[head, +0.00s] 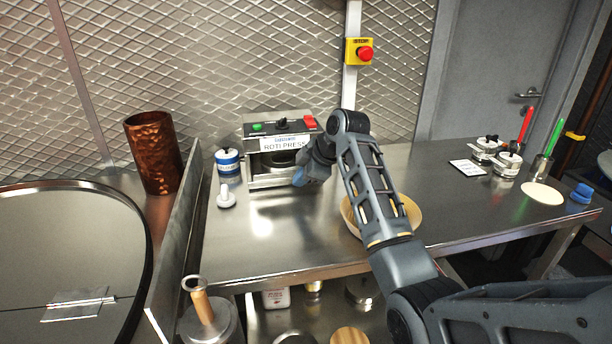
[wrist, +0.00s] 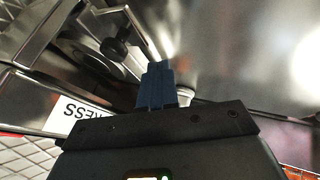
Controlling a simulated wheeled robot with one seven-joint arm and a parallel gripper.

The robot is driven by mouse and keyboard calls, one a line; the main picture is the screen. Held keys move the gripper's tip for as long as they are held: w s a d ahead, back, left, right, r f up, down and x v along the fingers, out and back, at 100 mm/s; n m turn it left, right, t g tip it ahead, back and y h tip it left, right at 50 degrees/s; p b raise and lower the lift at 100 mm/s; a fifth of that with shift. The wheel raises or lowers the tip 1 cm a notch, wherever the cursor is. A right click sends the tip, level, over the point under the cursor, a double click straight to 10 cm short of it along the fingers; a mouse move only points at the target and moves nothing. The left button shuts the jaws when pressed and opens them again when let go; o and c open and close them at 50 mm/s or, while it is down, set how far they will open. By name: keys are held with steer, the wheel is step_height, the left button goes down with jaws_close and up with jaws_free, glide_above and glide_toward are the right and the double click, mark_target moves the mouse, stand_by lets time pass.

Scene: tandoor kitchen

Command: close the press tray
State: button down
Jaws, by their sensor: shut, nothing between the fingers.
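The roti press (head: 286,143) stands on the steel counter against the back wall, with a lettered front panel. Its tray (head: 268,182) is the low steel part at the front; my gripper and arm hide its right side. How far the tray stands out is hard to tell. My gripper (head: 299,179) has blue fingertips and is at the press's front right corner, close to the tray. In the wrist view the blue fingers (wrist: 155,84) are together with nothing between them. The press (wrist: 78,113) shows there upside down at left, with a dark round knob (wrist: 116,46) near the fingers.
A blue-and-white jar (head: 228,161) and a white stamp-like piece (head: 226,196) stand left of the press. A shallow bowl (head: 412,213) sits behind my arm. A copper tumbler (head: 154,153) is further left. The counter in front of the press is clear.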

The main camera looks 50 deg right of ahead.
steer(key=v, duration=0.8)
steer(key=shift+r+b, duration=0.3)
steer(key=shift+b, duration=0.1)
steer(key=shift+s, duration=0.2)
